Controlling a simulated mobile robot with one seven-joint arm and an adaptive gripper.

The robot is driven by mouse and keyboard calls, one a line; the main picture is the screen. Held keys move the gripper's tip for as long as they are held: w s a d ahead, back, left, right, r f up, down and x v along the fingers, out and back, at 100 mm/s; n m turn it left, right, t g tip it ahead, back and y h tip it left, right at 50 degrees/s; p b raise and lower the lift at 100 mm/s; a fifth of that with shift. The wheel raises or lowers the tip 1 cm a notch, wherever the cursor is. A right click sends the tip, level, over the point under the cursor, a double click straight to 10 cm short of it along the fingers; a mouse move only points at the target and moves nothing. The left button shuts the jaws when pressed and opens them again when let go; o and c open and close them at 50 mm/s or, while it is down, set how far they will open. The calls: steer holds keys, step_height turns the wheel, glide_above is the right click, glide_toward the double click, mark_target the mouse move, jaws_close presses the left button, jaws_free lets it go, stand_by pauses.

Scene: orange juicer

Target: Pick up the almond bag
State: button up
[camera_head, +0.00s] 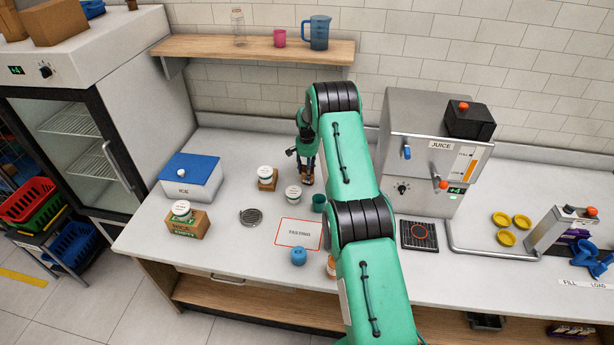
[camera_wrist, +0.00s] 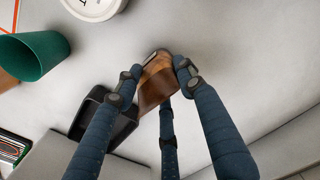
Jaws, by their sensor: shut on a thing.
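The almond bag (camera_wrist: 155,84) is a small brown packet with a paler patch, seen between my fingers in the wrist view. My gripper (camera_wrist: 157,72) is shut on it, with fingers on both sides and a third finger behind. In the head view, my gripper (camera_head: 304,150) points down over the back of the counter, and the brown bag (camera_head: 307,179) shows at its fingertips. I cannot tell whether the bag touches the counter.
A green cup (camera_wrist: 30,58) and a white-lidded tub (camera_wrist: 95,6) stand close by. A black tray (camera_wrist: 100,124) lies beside the bag. The juice machine (camera_head: 430,150) stands right of my arm. A blue-lidded ice box (camera_head: 190,178) stands left. A shelf (camera_head: 250,50) hangs above.

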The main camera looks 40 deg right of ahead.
steer(key=shift+r, duration=0.1)
steer(key=shift+r, duration=4.95)
steer(key=shift+a, duration=0.1)
